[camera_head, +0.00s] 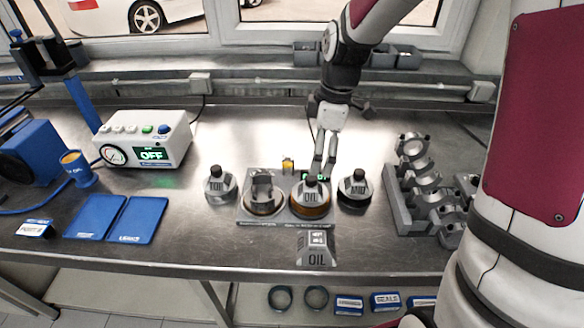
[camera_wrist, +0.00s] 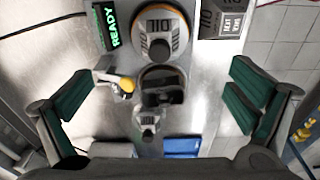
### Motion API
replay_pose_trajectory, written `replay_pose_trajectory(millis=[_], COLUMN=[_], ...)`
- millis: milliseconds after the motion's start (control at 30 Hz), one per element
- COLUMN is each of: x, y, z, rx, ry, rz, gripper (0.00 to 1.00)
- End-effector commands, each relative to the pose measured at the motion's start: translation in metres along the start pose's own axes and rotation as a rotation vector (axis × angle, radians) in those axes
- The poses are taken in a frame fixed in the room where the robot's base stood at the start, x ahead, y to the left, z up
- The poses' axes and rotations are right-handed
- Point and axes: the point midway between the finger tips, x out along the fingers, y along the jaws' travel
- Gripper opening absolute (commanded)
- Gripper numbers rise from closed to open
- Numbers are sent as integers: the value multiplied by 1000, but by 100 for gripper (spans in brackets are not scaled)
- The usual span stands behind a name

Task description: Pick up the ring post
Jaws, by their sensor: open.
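Several squat posts with black knobs stand on the steel bench; I cannot tell which is called the ring post. The one marked OIL (camera_head: 311,198) has an amber base and stands on the right of a grey plate (camera_head: 243,217). It also shows at the top of the wrist view (camera_wrist: 160,38). A dark hollow part (camera_head: 263,190) sits on the plate's left, central in the wrist view (camera_wrist: 162,88). A TOP post (camera_head: 220,186) stands left of the plate, a MID post (camera_head: 355,190) right. My gripper (camera_head: 325,165) is open and empty, above and behind the OIL post.
A sign marked OIL (camera_head: 317,250) stands in front of the plate. A small yellow-topped part (camera_head: 288,164) and a green READY display (camera_wrist: 108,25) are behind it. A white box reading OFF (camera_head: 145,140) and blue trays (camera_head: 115,218) are left.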

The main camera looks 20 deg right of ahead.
Motion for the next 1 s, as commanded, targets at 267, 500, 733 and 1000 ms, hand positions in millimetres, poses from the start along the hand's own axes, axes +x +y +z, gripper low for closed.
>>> replay_pose_trajectory(millis=[267, 500, 733, 1000], x=[32, 77, 96, 122], y=[4, 3, 4, 4], z=[-1, -1, -1, -1], rx=[-39, -38, -36, -37], ry=[6, 6, 6, 5], rz=[-20, -18, -15, -18], gripper=[100, 100, 100, 100])
